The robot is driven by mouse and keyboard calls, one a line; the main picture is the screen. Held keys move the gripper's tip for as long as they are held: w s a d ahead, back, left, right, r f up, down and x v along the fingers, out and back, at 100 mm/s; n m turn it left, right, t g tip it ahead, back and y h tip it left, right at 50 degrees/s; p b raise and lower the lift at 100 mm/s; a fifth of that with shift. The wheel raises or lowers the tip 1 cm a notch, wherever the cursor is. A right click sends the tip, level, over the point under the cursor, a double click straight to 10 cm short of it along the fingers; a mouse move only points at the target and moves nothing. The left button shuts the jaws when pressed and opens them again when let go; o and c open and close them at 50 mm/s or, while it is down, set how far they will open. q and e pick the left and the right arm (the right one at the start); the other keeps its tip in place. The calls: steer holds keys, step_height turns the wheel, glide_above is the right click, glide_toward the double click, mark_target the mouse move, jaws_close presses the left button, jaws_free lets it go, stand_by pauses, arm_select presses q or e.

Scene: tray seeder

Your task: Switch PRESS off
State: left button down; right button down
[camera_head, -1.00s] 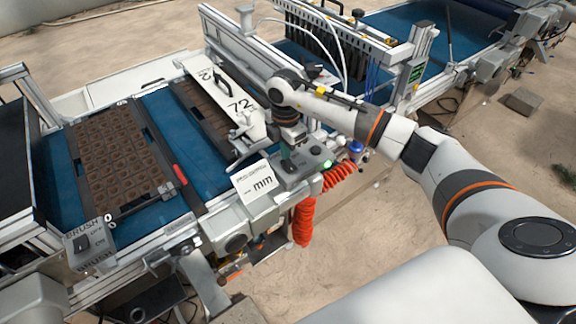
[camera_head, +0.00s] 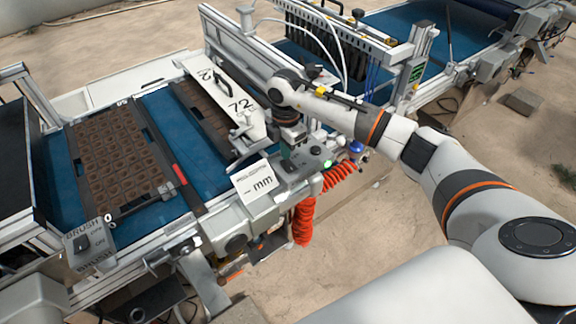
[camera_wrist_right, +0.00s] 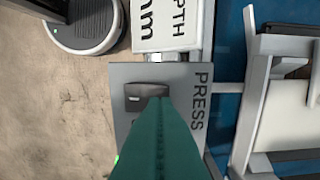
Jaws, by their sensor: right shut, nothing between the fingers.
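The PRESS switch (camera_wrist_right: 146,93) is a dark rocker on a grey panel (camera_wrist_right: 120,75) marked PRESS in the right wrist view. In the head view its grey control box (camera_head: 291,174) is on the machine's near side. My right gripper (camera_wrist_right: 160,101) is shut and empty, its teal fingers pointing at the rocker and hiding part of it. The right gripper also shows in the head view (camera_head: 290,143), pointing down over the box. I cannot tell whether the fingertips touch the rocker. My left gripper is not in view.
A green light (camera_head: 327,163) glows on the box's right side. A white depth sign (camera_head: 254,178) stands left of it, and a red coiled hose (camera_head: 304,220) hangs below. A BRUSH switch box (camera_head: 88,241) is at lower left. A brown cell tray (camera_head: 166,188) lies on the blue belt.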

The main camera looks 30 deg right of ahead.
mark_target(286, 161)
steer(key=shift+f+b, duration=0.7)
steer(key=shift+f, duration=0.3)
stand_by(0.5)
steer(key=shift+r, duration=0.1)
steer(key=shift+r+p, duration=2.7)
steer(key=shift+r, duration=0.8)
steer(key=shift+f, duration=0.1)
